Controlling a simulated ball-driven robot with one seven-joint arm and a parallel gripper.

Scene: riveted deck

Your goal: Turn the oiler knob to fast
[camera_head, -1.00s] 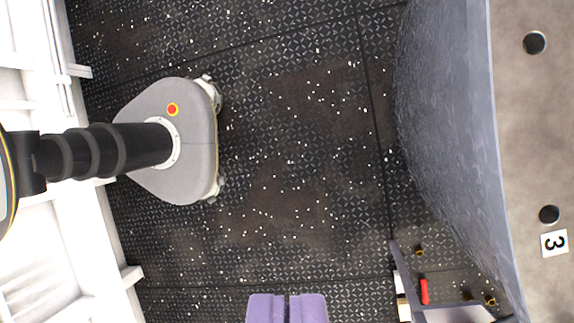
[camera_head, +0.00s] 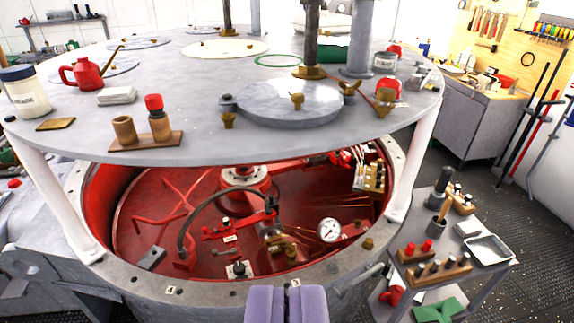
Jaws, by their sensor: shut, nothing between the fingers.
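My gripper (camera_head: 287,304) shows as two purple fingers at the bottom middle, close together with nothing between them. It is in front of the near rim of a round grey tank (camera_head: 213,292) with a red inside. On the tank's red floor is a small dark knob on a pale square plate (camera_head: 239,269), left of and beyond the fingers. Brass fittings (camera_head: 283,246) stand right of it. I cannot tell which of these is the oiler knob, and no fast mark is readable. My gripper touches none of them.
A round grey tabletop (camera_head: 190,108) on white posts (camera_head: 421,160) overhangs the tank and carries a red oil can (camera_head: 84,73), jars and brass parts. A white gauge (camera_head: 330,230) stands inside the tank. A tool cart (camera_head: 486,285) is at right. The tank's front opening is clear.

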